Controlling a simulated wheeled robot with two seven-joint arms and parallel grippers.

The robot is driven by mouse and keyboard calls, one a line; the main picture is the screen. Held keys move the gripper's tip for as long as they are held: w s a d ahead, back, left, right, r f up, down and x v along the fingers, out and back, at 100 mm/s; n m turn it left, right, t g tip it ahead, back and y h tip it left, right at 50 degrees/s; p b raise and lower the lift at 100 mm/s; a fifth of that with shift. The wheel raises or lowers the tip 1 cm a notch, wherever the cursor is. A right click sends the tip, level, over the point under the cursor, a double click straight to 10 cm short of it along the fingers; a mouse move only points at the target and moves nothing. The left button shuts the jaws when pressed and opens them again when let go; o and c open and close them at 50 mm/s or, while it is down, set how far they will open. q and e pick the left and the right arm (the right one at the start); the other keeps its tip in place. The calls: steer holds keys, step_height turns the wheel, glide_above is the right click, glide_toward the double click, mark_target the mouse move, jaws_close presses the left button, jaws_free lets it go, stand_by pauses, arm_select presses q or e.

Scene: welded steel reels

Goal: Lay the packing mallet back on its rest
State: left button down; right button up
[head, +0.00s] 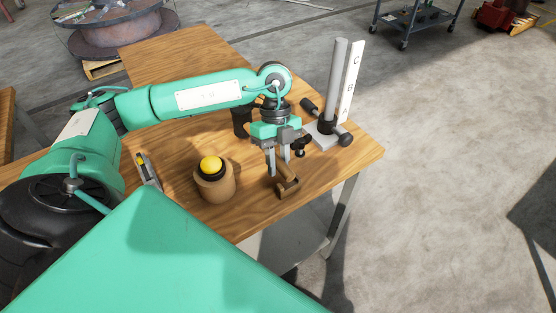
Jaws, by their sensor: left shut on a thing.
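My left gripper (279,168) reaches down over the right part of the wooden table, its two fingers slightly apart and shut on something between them. A brown wooden piece, apparently the packing mallet (288,187), shows at and just in front of the fingertips, with a short crosspiece at its near end. The fingers hide part of it. I cannot tell whether it touches the table, and I cannot make out the rest apart from it. My right gripper is not in view.
A stand with a grey post (338,75) and a lettered white strip rises right behind the gripper. A small black item (299,147) is close beside the fingers. The table's right edge is near.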

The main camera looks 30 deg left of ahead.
arm_select(q)
steer(key=shift+f+b, duration=0.5)
steer(key=shift+f, duration=0.45)
stand_by(0.3)
steer(key=c, duration=1.1)
jaws_free()
steer(key=shift+s, duration=0.1)
steer(key=shift+p+v, duration=2.7)
steer(key=shift+v, duration=1.3)
